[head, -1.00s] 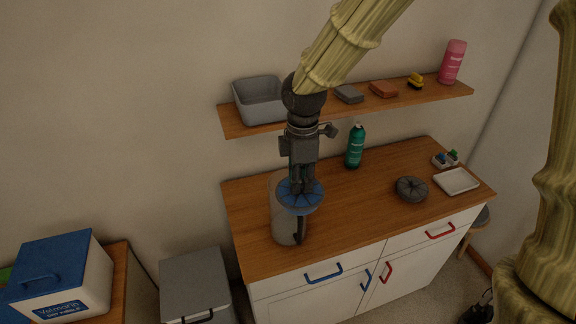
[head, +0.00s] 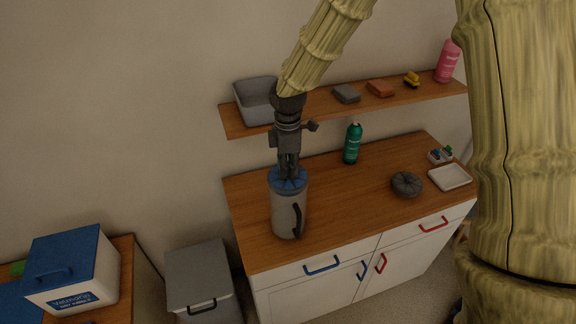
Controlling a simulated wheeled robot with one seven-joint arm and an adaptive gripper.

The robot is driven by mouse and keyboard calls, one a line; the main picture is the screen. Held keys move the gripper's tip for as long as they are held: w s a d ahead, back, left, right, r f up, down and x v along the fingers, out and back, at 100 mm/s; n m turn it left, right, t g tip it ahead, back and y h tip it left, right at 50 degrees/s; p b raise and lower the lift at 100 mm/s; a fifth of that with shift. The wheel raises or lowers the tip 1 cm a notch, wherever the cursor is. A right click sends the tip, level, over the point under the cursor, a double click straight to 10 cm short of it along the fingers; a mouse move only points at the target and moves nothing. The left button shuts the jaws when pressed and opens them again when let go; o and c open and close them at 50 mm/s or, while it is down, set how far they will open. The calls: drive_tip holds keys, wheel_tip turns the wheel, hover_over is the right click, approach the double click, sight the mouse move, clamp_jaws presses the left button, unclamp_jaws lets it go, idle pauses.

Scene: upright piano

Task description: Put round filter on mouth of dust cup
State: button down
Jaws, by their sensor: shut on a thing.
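The dust cup (head: 286,213) is a grey, see-through cylinder with a dark handle, upright on the left part of the wooden cabinet top. The round filter (head: 284,187) is a blue pleated disc at the cup's mouth. My gripper (head: 289,177) points down from above and is shut on the middle of the filter. The filter looks level and lined up with the cup's rim. Whether it rests fully on the rim is hard to tell from this view.
A dark round pleated part (head: 406,184), a white tray (head: 450,177) and a green bottle (head: 352,144) stand on the cabinet top (head: 345,215). A wall shelf (head: 366,102) with a grey bin (head: 254,100) runs close behind my gripper. The counter's middle is clear.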

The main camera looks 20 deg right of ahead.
drive_tip(key=shift+f, duration=0.6)
drive_tip(key=shift+f, duration=0.1)
drive_tip(key=c, duration=1.3)
unclamp_jaws()
drive_tip(key=shift+c, duration=0.2)
drive_tip(key=shift+r, duration=0.2)
wheel_tip(320, 180, up, 12)
drive_tip(key=b, duration=0.3)
drive_tip(key=shift+b, duration=0.4)
